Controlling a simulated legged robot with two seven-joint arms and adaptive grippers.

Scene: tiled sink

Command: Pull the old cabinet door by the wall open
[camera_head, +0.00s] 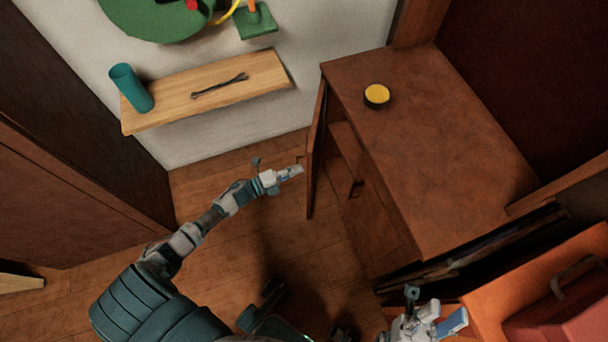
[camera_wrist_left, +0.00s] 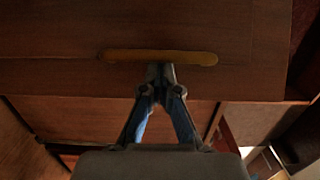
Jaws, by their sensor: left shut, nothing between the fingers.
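The old brown cabinet (camera_head: 440,150) stands by the wall. Its door (camera_head: 316,150) is seen nearly edge-on in the head view, swung out from the front, with shelves and dark interior showing beside it. In the left wrist view the door (camera_wrist_left: 60,30) fills the upper part and carries a long yellowish-brown handle (camera_wrist_left: 190,58). My left gripper (camera_head: 298,170) is at the door's outer side; its fingertips (camera_wrist_left: 160,70) meet just at the handle's lower edge, shut and empty. Whether they touch it I cannot tell. My right gripper (camera_head: 438,316) is open and empty at the bottom, away from the door.
A black and yellow round object (camera_head: 377,95) sits on the cabinet top. A wooden wall shelf (camera_head: 210,90) holds a teal cup (camera_head: 131,88) and a dark tool (camera_head: 220,86). An orange surface with a red case (camera_head: 560,315) is at lower right. Floor left of the door is clear.

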